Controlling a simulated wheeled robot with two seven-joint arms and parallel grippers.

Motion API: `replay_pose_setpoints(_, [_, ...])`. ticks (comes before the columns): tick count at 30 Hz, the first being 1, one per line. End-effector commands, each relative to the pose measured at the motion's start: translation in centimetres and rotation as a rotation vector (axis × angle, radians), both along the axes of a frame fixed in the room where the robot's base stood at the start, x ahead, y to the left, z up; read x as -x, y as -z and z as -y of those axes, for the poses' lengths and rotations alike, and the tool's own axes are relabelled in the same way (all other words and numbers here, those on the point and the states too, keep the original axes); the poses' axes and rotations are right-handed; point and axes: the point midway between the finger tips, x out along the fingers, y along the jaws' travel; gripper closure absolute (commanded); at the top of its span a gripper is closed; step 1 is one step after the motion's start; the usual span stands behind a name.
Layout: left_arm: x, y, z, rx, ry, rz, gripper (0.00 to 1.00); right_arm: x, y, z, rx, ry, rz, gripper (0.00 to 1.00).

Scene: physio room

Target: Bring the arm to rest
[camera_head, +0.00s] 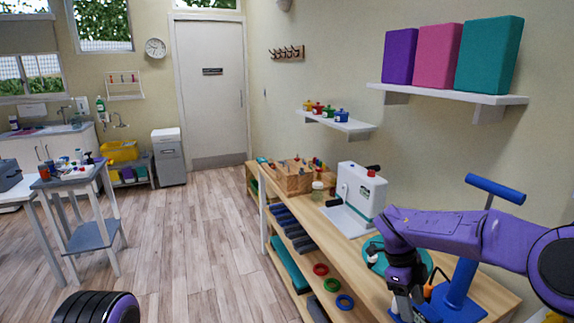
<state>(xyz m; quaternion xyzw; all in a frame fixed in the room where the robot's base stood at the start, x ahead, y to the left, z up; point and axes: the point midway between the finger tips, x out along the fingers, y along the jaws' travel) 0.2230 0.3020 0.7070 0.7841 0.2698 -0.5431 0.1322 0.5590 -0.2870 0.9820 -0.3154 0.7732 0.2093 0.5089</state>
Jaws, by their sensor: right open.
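My right arm (450,232) comes in from the right edge, purple, and bends down over the wooden bench (345,262). My right gripper (408,306) points down at the bench's near part and is open. I see nothing held in it, though its fingertips are small and partly cut by the lower edge. A round teal disc (376,262) lies behind and partly under the gripper. A blue stand with a T-bar (495,189) rises behind my arm, which hides part of it. My left gripper is not in view; a dark and purple part of mine shows at the bottom left.
A white device (358,197) stands on the bench beyond my gripper, with a wooden peg block (293,178) farther back. Wall shelves (447,94) hang above. The wooden floor (190,245) to the left is clear.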

Motion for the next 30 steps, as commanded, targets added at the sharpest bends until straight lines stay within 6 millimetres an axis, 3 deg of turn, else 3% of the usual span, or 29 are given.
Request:
replay_pose_setpoints(11, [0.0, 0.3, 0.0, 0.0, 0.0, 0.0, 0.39, 1.9, 5.0, 2.5, 0.229, -0.128, -0.052, 0.42])
replay_pose_setpoints(20, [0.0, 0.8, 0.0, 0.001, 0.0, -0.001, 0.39, 6.4, 12.8, 7.5, 0.564, -0.485, -0.11, 0.42])
replay_pose_setpoints(23, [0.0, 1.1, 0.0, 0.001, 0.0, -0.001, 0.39, 8.7, 16.3, 8.5, 0.645, -0.715, -0.118, 0.42])
replay_pose_setpoints(26, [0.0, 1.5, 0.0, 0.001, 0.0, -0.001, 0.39, 12.7, 21.1, 8.3, 0.639, -1.042, -0.117, 0.42])
replay_pose_setpoints(27, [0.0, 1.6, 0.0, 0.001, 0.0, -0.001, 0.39, 15.3, 23.4, 7.6, 0.589, -1.198, -0.115, 0.42])
replay_pose_setpoints(30, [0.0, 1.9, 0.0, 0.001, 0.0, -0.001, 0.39, 22.2, 27.4, 5.2, 0.385, -1.498, -0.104, 0.42])
